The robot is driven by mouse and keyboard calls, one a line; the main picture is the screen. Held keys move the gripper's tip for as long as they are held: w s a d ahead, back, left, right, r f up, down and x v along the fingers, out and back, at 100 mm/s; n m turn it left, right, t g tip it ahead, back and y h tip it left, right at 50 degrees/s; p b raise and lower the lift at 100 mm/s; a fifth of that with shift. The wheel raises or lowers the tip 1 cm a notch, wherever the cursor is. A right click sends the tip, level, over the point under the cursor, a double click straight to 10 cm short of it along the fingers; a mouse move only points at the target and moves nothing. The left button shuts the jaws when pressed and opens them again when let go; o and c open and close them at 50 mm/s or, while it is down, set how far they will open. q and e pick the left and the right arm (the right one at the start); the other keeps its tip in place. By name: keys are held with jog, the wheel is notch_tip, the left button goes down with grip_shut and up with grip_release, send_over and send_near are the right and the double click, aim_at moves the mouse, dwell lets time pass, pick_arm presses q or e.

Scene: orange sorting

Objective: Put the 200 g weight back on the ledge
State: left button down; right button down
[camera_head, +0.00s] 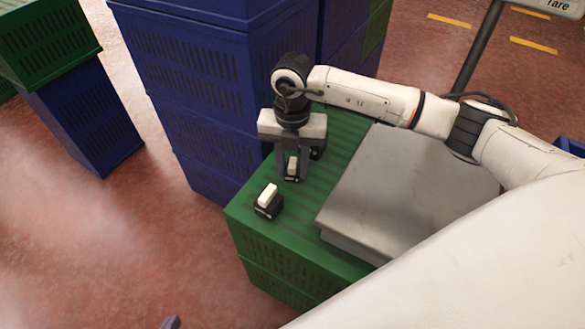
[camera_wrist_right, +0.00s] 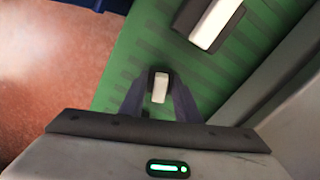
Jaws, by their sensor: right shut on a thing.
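My right gripper (camera_head: 291,178) points down over the green slatted ledge (camera_head: 335,137) beside the scale. It is shut on a small dark weight with a white top (camera_head: 293,164); the weight also shows between the fingers in the right wrist view (camera_wrist_right: 159,88). No marking is legible, but it is the smaller of the two weights, so I take it as the 200 g weight. I cannot tell whether its base touches the ledge. A larger dark weight with a white top (camera_head: 268,199) stands on the ledge nearer the front-left edge. A bit of my left gripper (camera_head: 171,322) shows at the bottom edge.
The scale's grey plate (camera_head: 395,185) is empty and lies right of the ledge. Tall stacked blue crates (camera_head: 200,75) stand close behind and left of the ledge. More green and blue crates (camera_head: 80,115) stand at far left. A sign on a pole (camera_head: 480,50) rises at back right.

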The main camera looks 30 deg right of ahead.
aim_at(292, 162)
jog(key=shift+f, duration=0.15)
jog(key=shift+f, duration=0.15)
jog(key=c, duration=1.3)
grip_release()
jog(key=shift+c, duration=0.2)
jog(key=shift+r, duration=0.4)
pick_arm(q)
jog(key=a+r+p, duration=0.1)
jog(key=s+r+t+p, duration=0.1)
jog(key=p, duration=0.1)
jog(key=shift+a+r+n+y, duration=0.15)
jog(key=shift+a+n+y, duration=0.15)
jog(key=shift+a+n, duration=0.1)
pick_arm(e)
notch_tip(292, 162, up, 12)
jog(key=shift+f, duration=0.15)
